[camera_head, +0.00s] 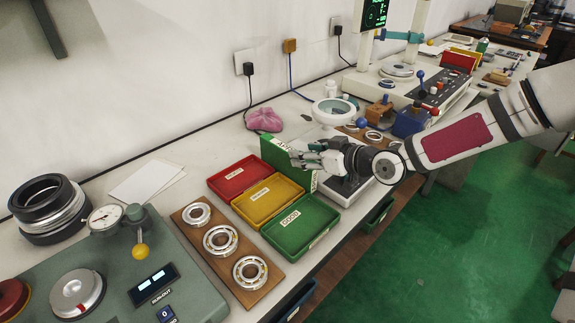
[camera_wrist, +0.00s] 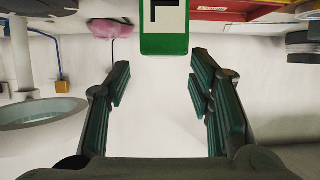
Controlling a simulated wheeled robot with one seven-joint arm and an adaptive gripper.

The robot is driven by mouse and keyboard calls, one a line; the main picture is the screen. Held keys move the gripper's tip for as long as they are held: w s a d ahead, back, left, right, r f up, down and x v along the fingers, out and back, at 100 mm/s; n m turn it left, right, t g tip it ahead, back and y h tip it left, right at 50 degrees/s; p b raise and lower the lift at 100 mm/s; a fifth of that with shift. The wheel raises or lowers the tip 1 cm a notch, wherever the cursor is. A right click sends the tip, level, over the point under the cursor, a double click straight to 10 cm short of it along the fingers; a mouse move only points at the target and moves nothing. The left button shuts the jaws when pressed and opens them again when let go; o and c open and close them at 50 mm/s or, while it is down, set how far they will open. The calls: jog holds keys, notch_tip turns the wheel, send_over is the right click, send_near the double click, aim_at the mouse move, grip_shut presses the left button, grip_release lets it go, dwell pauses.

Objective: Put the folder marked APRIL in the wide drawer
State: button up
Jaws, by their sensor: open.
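A green folder (camera_head: 273,152) stands upright on the bench behind the coloured trays. In the wrist view its green spine (camera_wrist: 164,44) with a white label shows at the top centre. Only a black letter L can be read there, so I cannot confirm the whole marking. My gripper (camera_head: 303,157) is open and empty beside the folder. In the wrist view the gap between my fingers (camera_wrist: 160,85) lies below the spine, apart from it. Under the bench edge are a green drawer front (camera_head: 378,215) and a blue drawer front (camera_head: 298,302). I cannot tell which is wide.
Red (camera_head: 235,177), yellow (camera_head: 265,200) and green (camera_head: 300,222) trays stand left of my gripper. A wooden board (camera_head: 215,255) with bearing rings lies in front. A magnifier lamp (camera_head: 333,108) and a pink cloth (camera_head: 264,120) are behind. A dark-topped device (camera_head: 345,187) stands below my gripper.

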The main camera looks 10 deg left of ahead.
aim_at(286, 147)
jog(key=x, duration=0.3)
jog(key=shift+b+x, duration=0.3)
jog(key=shift+x, duration=2.3)
jog(key=shift+a+r, duration=0.15)
jog(key=shift+r, duration=0.05)
grip_shut()
